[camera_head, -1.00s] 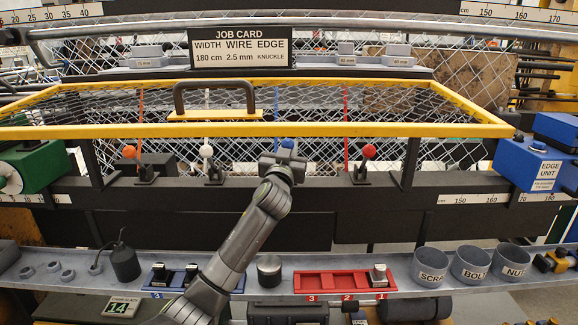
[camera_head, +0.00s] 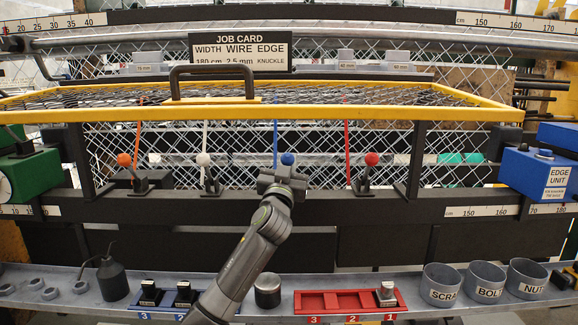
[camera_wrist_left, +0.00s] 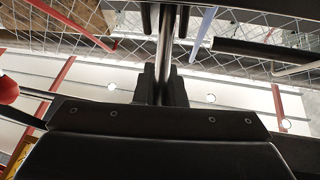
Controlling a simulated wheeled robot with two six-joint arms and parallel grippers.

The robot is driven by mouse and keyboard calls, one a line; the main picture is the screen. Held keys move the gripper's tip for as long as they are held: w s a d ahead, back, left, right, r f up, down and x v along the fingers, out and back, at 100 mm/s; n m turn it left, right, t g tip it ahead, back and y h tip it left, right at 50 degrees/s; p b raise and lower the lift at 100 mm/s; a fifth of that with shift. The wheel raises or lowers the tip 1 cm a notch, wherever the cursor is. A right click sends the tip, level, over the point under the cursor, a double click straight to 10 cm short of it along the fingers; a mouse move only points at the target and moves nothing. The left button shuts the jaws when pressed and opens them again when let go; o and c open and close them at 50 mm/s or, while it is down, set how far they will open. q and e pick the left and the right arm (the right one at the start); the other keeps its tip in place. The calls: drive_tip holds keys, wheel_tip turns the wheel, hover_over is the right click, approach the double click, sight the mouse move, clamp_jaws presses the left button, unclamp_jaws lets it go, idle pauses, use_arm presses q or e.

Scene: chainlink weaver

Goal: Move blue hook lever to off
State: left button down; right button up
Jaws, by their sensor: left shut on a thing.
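The blue hook lever shows as a blue ball knob (camera_head: 287,159) in the middle of the front rail, level with the other knobs. My left gripper (camera_head: 282,176) is just below that knob and covers the lever's base. In the left wrist view my left gripper (camera_wrist_left: 164,85) is shut around a metal shaft (camera_wrist_left: 166,45), the shaft of the blue hook lever. The blue knob is not visible in the wrist view. My right gripper is in neither view.
An orange-knobbed lever (camera_head: 124,160) and a white-knobbed lever (camera_head: 203,159) stand left; a red-knobbed lever (camera_head: 371,159) stands right. A yellow guard frame (camera_head: 350,127) spans above. Below is a shelf with a red tray (camera_head: 311,308) and several cups.

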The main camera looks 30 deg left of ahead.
use_arm(q)
drive_tip(key=shift+r, duration=0.25)
drive_tip(key=c, duration=1.4)
unclamp_jaws()
drive_tip(key=shift+s+d+r, duration=0.1)
drive_tip(key=shift+s+d, duration=0.05)
drive_tip(key=shift+s, duration=0.05)
drive_tip(key=shift+f, duration=0.2)
